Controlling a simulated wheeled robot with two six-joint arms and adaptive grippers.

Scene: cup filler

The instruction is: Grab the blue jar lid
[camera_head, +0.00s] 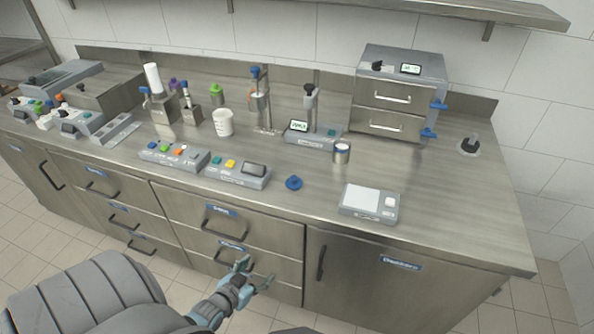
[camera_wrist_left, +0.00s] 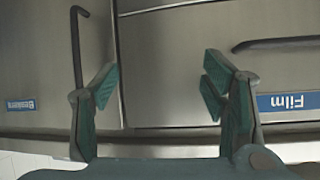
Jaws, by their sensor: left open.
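The blue jar lid (camera_head: 293,183) lies flat on the steel counter, near its front edge, in the head view. A metal jar (camera_head: 341,154) with an open-looking light top stands behind it to the right. My left gripper (camera_head: 257,276) is open and empty, below the counter top in front of the drawers. The lid is above it and a little to the right in the picture. In the left wrist view my left gripper (camera_wrist_left: 160,85) has its teal fingers spread, with only cabinet fronts behind them. The lid is not in that view. My right gripper is not in view.
A white-topped scale (camera_head: 368,202) sits right of the lid, and a button panel (camera_head: 238,171) left of it. A white beaker (camera_head: 223,123) stands farther back. Drawer handles (camera_head: 224,231) stick out below the counter. The counter's right end is mostly clear.

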